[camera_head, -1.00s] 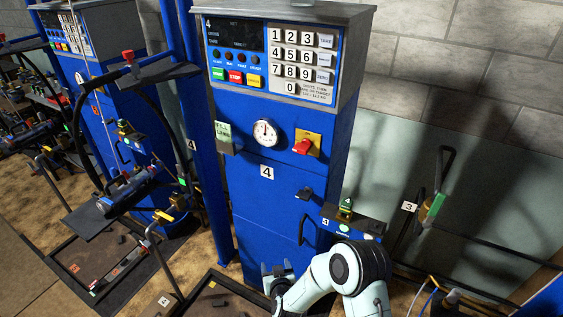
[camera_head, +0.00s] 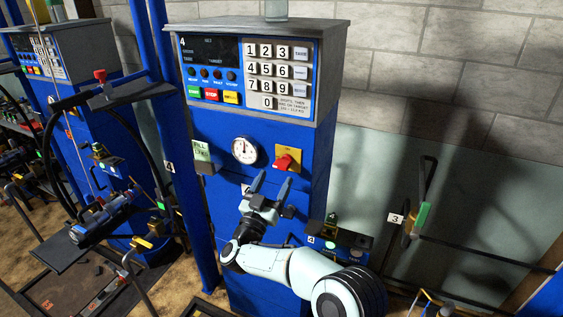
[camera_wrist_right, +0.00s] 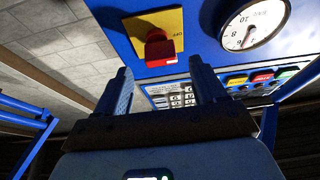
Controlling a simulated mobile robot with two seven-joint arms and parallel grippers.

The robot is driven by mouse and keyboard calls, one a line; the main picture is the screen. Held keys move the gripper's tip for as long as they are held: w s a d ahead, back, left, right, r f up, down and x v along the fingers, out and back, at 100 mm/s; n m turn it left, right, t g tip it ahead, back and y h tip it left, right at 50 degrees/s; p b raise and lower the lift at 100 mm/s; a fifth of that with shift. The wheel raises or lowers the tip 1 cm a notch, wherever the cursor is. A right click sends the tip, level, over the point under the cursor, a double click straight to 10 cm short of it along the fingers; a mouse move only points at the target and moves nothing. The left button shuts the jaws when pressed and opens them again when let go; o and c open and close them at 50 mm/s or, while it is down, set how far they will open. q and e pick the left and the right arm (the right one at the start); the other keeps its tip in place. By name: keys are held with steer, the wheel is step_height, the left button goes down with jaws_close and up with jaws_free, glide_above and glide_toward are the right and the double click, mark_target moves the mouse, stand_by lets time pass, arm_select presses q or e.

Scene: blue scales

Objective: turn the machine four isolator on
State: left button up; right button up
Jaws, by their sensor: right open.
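The isolator is a red rotary knob (camera_head: 284,162) on a yellow plate (camera_head: 295,150), on the front of the blue cabinet (camera_head: 260,290) of machine four. In the right wrist view the red knob (camera_wrist_right: 159,46) and its yellow plate (camera_wrist_right: 134,26) show ahead of the fingers. My right gripper (camera_head: 271,184) is open and empty, just below and in front of the knob, with its fingers pointing up toward it. The wrist view also shows my right gripper (camera_wrist_right: 158,88) with its two fingers apart. The knob is not between the fingertips. My left gripper is out of view.
A round gauge (camera_head: 245,150) is left of the knob. The control panel (camera_head: 245,75) with keypad overhangs above. A small blue box (camera_head: 340,240) stands at the lower right of the cabinet. A black hose and scale frame (camera_head: 110,160) are at the left.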

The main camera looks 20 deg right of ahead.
mark_target(281, 163)
steer(key=p+x, duration=0.1)
steer(key=x, duration=0.5)
steer(key=shift+w+p, duration=0.1)
steer(key=shift+p, duration=0.25)
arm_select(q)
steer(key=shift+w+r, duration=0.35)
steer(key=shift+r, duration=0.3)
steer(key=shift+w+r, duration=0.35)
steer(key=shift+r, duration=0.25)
arm_select(e)
steer(key=c, duration=1)
